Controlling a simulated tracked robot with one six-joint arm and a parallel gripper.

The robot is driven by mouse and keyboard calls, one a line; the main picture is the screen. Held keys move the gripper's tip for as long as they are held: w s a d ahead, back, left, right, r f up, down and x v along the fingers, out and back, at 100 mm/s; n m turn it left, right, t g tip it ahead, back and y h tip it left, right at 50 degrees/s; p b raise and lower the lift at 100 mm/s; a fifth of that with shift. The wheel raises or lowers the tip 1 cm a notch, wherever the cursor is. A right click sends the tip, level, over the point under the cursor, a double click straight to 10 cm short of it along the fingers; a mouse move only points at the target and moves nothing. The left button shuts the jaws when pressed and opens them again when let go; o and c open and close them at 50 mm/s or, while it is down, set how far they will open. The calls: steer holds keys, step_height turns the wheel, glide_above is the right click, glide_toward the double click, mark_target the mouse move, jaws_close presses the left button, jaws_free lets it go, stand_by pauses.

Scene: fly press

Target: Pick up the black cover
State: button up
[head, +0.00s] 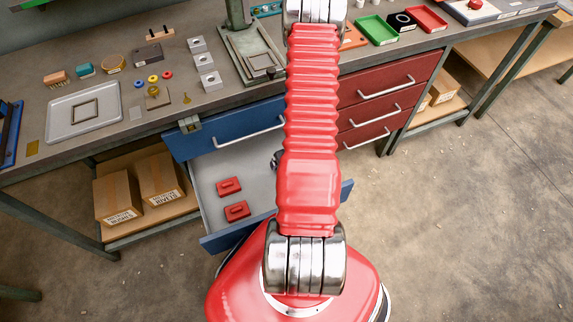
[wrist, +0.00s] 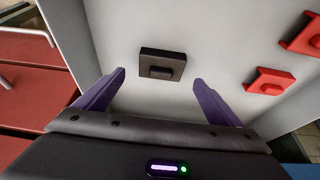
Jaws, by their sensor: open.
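The black cover (wrist: 162,62) is a dark square plate with a raised grip block. It lies on the pale grey floor of the open drawer (wrist: 215,35), which also shows in the head view (head: 205,182). My gripper (wrist: 159,76) is open, with its two purple fingers apart and nothing between them. In the wrist view the cover appears just beyond the fingertips, roughly centred between them; I cannot tell the height gap. In the head view my red arm hides the cover, and only a small dark part shows beside the arm.
Two red covers lie in the same drawer, one nearer (wrist: 269,81) and one farther right (wrist: 308,37). The drawer walls surround them. Above is a closed blue drawer (head: 225,128); red drawers (head: 375,100) stand to the right. The bench top holds a tray (head: 83,109) and small parts.

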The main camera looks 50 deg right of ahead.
steer(key=shift+w+f, duration=0.1)
steer(key=shift+f, duration=0.15)
steer(key=shift+x, duration=2.6)
steer(key=shift+w, duration=0.1)
steer(key=shift+c, duration=0.3)
steer(key=c, duration=1.1)
